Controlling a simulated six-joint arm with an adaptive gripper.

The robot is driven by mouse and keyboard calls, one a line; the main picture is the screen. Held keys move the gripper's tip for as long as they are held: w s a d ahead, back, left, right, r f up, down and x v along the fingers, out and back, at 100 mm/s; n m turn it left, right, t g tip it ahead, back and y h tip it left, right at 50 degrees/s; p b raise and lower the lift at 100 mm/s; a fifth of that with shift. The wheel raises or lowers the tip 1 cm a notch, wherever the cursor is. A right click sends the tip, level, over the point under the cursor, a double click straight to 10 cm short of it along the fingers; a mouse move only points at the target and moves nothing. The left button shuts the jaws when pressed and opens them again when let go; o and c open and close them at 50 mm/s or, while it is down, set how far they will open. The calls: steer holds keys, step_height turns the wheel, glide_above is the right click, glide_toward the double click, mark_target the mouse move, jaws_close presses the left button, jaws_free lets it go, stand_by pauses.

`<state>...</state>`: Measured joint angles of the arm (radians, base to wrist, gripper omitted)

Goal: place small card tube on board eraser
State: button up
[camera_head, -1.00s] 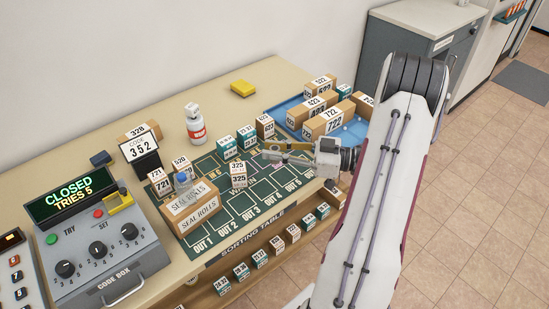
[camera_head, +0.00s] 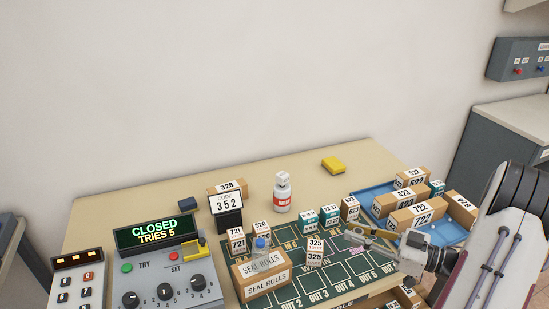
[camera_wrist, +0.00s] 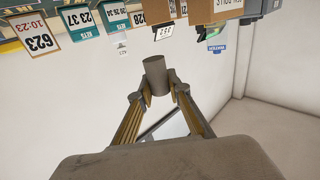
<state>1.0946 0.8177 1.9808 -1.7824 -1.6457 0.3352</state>
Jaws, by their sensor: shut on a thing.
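My gripper (camera_head: 357,235) is over the right part of the green sorting mat, just right of the stacked 325 boxes. In the wrist view my gripper (camera_wrist: 157,88) is shut on a plain grey-brown cylinder, the small card tube (camera_wrist: 156,72). The tube is held between the fingertips, clear of other things there. In the head view it is too small to tell from the fingers. Which thing is the board eraser is not certain: a yellow block (camera_head: 333,165) lies at the table's back right, and a small dark blue block (camera_head: 188,204) lies left of the 352 code sign.
A white bottle with a red label (camera_head: 282,192) stands mid-table. Small numbered boxes (camera_head: 330,216) line the mat. A blue tray (camera_head: 372,196) of parcels is at right. The code box (camera_head: 165,275) is front left. Bare tabletop surrounds the yellow block.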

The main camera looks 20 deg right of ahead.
steer(key=shift+w+f, duration=0.1)
steer(key=shift+f, duration=0.15)
steer(key=w+d+f+m+t+h, duration=0.2)
steer(key=d+m+h, duration=0.15)
steer(key=d, duration=0.25)
steer(key=w+d+f+m+t+h, duration=0.1)
steer(key=w+d+m+t+h, duration=0.15)
steer(key=d+h, duration=0.25)
steer(key=s+d+r+m+g+h, duration=0.2)
steer(key=d+r+m+h, duration=0.5)
steer(key=d+r+h, duration=0.25)
steer(key=s+a+r+m+h, duration=0.1)
steer(key=a+r, duration=0.3)
steer(key=r, duration=0.5)
steer(key=s+a+r+m+g+h, duration=0.1)
steer(key=s+a+r, duration=0.3)
steer(key=r, duration=0.4)
steer(key=s+a+r+m+g+h, duration=0.1)
steer(key=s+a+r+h, duration=0.2)
steer(key=r, duration=0.6)
steer(key=shift+a+r, duration=0.3)
steer(key=shift+a, duration=0.4)
